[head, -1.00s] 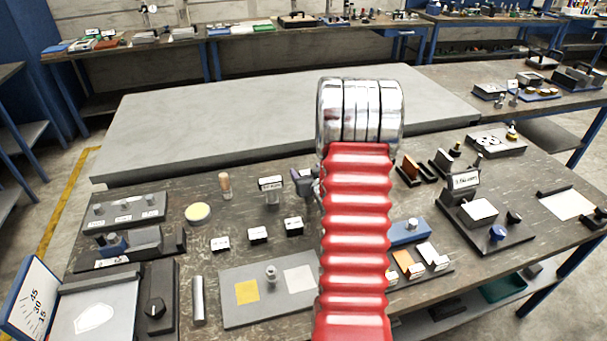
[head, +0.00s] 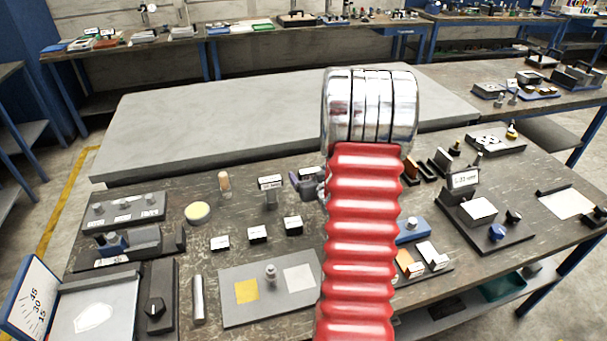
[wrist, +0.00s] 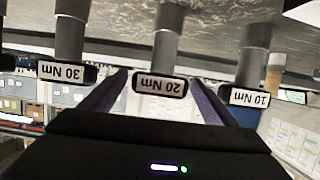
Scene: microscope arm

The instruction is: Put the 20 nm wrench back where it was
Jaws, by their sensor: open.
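The 20 Nm wrench (wrist: 166,48) is a grey upright cylinder with a black label block, upside down in the wrist view. My gripper (wrist: 157,78) is open, with one dark finger on each side of the 20 Nm label; contact is not visible. A 30 Nm one (wrist: 70,38) stands to its left and a 10 Nm one (wrist: 252,65) to its right. In the head view, my gripper (head: 303,185) is partly hidden by my red arm, beside a labelled block (head: 312,172). The 10 Nm one (head: 270,184) appears to its left.
Three small labelled blocks (head: 257,234) stand in front of the wrenches. A grey plate (head: 235,313) with yellow and white squares lies nearer. A wooden-handled tool (head: 224,184) stands at left. A large grey slab (head: 220,125) lies behind. My arm hides the middle right of the bench.

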